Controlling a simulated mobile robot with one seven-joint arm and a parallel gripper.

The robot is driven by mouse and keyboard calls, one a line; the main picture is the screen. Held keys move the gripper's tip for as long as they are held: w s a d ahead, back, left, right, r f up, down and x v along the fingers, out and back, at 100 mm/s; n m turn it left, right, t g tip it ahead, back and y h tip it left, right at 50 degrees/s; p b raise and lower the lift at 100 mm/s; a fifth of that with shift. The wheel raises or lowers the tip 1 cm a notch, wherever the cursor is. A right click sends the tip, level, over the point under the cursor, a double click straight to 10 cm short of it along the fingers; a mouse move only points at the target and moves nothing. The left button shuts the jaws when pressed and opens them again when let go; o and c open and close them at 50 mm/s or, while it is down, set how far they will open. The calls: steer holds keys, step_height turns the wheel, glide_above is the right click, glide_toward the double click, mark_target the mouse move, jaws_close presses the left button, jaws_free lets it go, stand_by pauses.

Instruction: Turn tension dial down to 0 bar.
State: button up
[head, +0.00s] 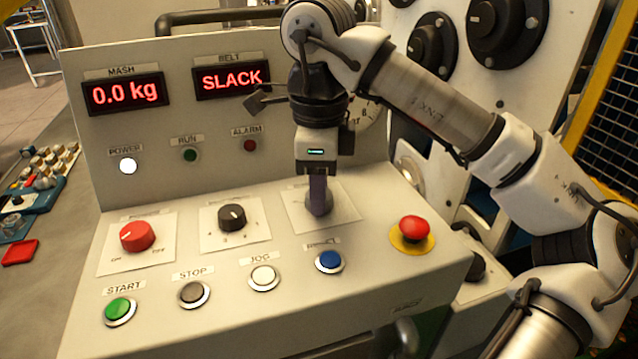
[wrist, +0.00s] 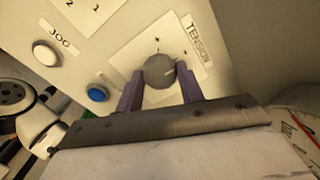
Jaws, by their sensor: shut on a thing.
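The tension dial is a grey round knob with a light pointer line in the wrist view (wrist: 160,70), on a white plate labelled TENSION (wrist: 199,42). In the head view the dial (head: 319,205) is partly hidden behind my gripper (head: 318,192). My gripper comes down from above, and its two purple fingers sit on either side of the knob in the wrist view (wrist: 160,88). It is shut on the dial. The belt display (head: 232,79) reads SLACK. The scale marks around the dial are too small to read.
The mash display (head: 124,94) reads 0.0 kg. A red knob (head: 137,237) and a black knob (head: 232,217) stand left of the dial. A blue button (head: 329,261) is in front, and a red emergency button (head: 413,229) is to the right. The white power lamp (head: 128,166) is lit.

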steer(key=o, duration=1)
step_height(320, 180, up, 14)
steer(key=shift+f+p, duration=0.1)
steer(key=shift+p, duration=0.7)
